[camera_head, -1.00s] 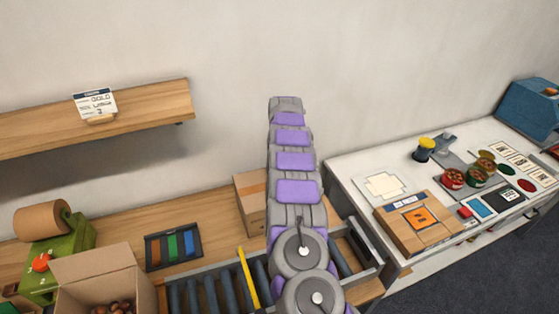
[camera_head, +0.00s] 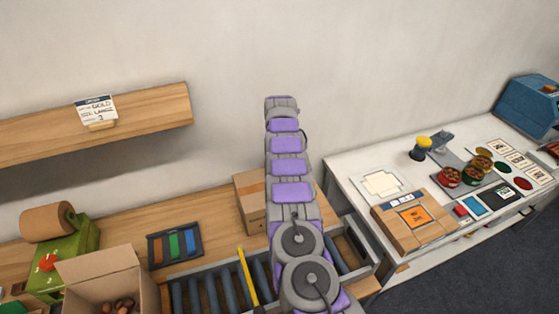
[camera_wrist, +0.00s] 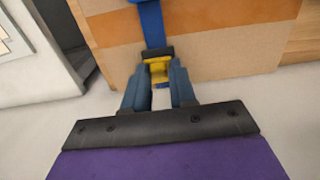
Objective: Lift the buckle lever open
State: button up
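In the wrist view, my gripper (camera_wrist: 159,74) reaches up to a buckle (camera_wrist: 157,53) with a black top edge. A yellow lever (camera_wrist: 158,70) on it lies between my two blue-grey fingertips. The fingers stand apart with a narrow gap. I cannot tell whether they press on the lever or only straddle it. A blue strap (camera_wrist: 152,24) runs up from the buckle across a cardboard surface (camera_wrist: 205,58) with an orange band. In the head view my arm runs up the middle, and its far end and the gripper are hidden.
In the head view, a roller conveyor (camera_head: 210,288) and an open box of chestnuts (camera_head: 95,268) are at lower left. A cardboard box (camera_head: 250,203) stands beside my arm. The white table (camera_head: 345,170) at right holds cans, cards and a wooden block. A shelf (camera_head: 150,108) is on the wall.

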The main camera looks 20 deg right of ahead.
jog(key=o, duration=0.4)
jog(key=shift+w+a, duration=0.1)
jog(key=shift+a, duration=0.1)
jog(key=shift+c, duration=0.2)
jog(key=shift+d+r, duration=0.15)
jog(key=shift+r, duration=0.4)
notch_tip(320, 180, up, 16)
jog(key=p, duration=1.3)
jog(key=shift+w+r, duration=0.15)
jog(key=shift+w, duration=0.2)
